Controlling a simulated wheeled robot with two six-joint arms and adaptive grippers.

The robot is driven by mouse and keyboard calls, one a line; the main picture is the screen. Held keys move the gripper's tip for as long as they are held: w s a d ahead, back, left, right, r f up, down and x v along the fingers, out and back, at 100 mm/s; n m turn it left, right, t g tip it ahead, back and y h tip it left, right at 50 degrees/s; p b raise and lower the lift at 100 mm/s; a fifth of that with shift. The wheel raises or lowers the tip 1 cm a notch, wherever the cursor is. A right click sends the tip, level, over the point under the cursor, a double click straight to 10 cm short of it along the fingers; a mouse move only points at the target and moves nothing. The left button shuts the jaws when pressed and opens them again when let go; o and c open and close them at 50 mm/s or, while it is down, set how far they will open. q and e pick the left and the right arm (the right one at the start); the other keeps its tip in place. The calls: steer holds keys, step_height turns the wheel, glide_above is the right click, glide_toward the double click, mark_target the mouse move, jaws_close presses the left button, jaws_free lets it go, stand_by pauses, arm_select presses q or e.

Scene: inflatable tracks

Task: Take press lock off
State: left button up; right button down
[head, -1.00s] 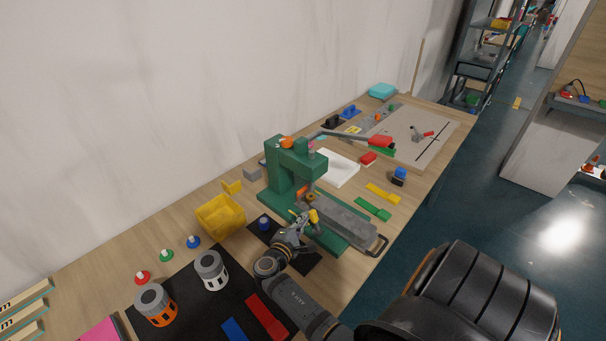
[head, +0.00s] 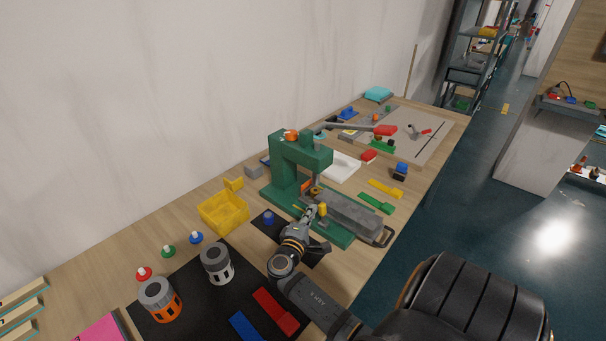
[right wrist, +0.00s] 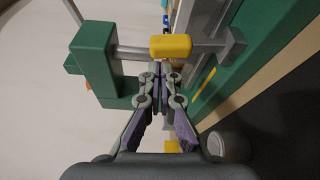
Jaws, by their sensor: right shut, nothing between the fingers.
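The green press (head: 283,165) stands on the table, with a long lever ending in a red handle (head: 385,130). A small yellow piece (head: 322,209), probably the press lock, sits low at the press. In the right wrist view this yellow piece (right wrist: 171,46) sits around a grey rod beside a green block (right wrist: 95,62). My right gripper (head: 313,212) is at the yellow piece. In the right wrist view its fingertips (right wrist: 159,69) are together, just below the yellow piece, with nothing between them. I cannot tell whether they touch it. My left gripper is out of view.
A grey beam (head: 350,212) lies on the press base to the right of the yellow piece. A yellow bin (head: 222,212) stands left of the press. A white-grey cylinder (head: 216,262) and an orange-grey cylinder (head: 160,299) stand on a black mat (head: 195,321) in front.

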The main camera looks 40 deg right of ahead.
steer(key=s+m+b, duration=0.1)
steer(key=b, duration=0.2)
steer(key=s+m+h+b, duration=0.1)
steer(key=m+b, duration=0.1)
steer(key=b, duration=0.1)
steer(key=s+m+b, duration=0.1)
steer(key=m+b, duration=0.1)
steer(key=b, duration=0.1)
steer(key=shift+s+d+f+h, duration=0.15)
steer(key=shift+d+f+h, duration=0.15)
steer(key=shift+d+h, duration=0.1)
steer(key=shift+s+r+m+h+b, duration=0.2)
steer(key=shift+s+m+h+b, duration=0.15)
steer(key=shift+m+b, duration=0.65)
step_height(320, 180, up, 10)
glide_above(324, 210)
steer(key=s+a, duration=0.2)
steer(key=a, duration=0.1)
steer(key=shift+r, duration=0.15)
